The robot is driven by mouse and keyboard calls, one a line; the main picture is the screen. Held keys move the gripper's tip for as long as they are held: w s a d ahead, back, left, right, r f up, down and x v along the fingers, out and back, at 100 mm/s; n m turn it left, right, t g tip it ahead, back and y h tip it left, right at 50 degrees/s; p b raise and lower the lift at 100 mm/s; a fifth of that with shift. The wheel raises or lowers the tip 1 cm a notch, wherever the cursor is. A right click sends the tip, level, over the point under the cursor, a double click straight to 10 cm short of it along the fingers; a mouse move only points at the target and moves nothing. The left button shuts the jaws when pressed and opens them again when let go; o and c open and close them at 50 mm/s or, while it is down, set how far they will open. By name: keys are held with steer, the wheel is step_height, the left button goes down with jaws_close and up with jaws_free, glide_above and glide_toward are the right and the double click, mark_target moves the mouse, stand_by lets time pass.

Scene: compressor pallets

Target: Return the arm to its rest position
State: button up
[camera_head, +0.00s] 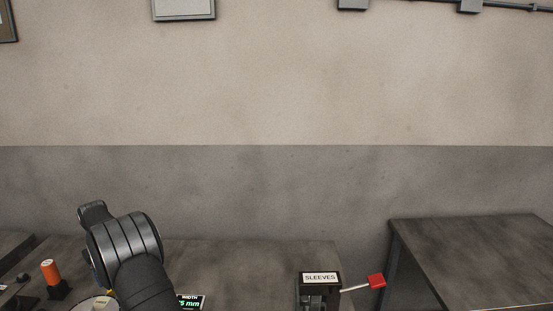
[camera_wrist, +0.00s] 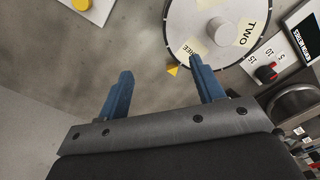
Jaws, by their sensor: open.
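My gripper (camera_wrist: 162,88) shows in the wrist view with its two blue fingers apart and nothing between them. Grey floor or bench surface shows beyond the fingers. In the head view my arm rises at the lower left over the bench, and the fingers are hidden there.
A round white dial (camera_wrist: 193,35) with labels, one reading "TWO", lies beyond the right finger. A scale plate with a dark red knob (camera_wrist: 266,73) is right of it. A "SLEEVES" holder (camera_head: 320,279) with a red-tipped lever (camera_head: 376,281) and an orange cylinder (camera_head: 49,271) stand on the bench (camera_head: 240,262).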

steer(key=shift+s+a+f, duration=0.2)
steer(key=shift+a+f, duration=0.2)
steer(key=shift+a, duration=0.2)
steer(key=shift+s+a+f, duration=0.15)
steer(key=shift+a+f, duration=0.2)
steer(key=shift+a, duration=0.25)
steer(key=o, duration=0.8)
steer(key=shift+o, duration=0.2)
steer(key=s+d+r+n, duration=0.2)
steer(key=d+r+n, duration=0.3)
steer(key=d, duration=0.4)
steer(key=s+d+r+n, duration=0.3)
steer(key=d+r, duration=0.3)
steer(key=d, duration=0.3)
step_height(320, 180, down, 9)
steer(key=shift+w+a+f, duration=0.1)
steer(key=shift+w+f, duration=0.05)
steer(key=shift+f, duration=0.05)
step_height(320, 180, up, 10)
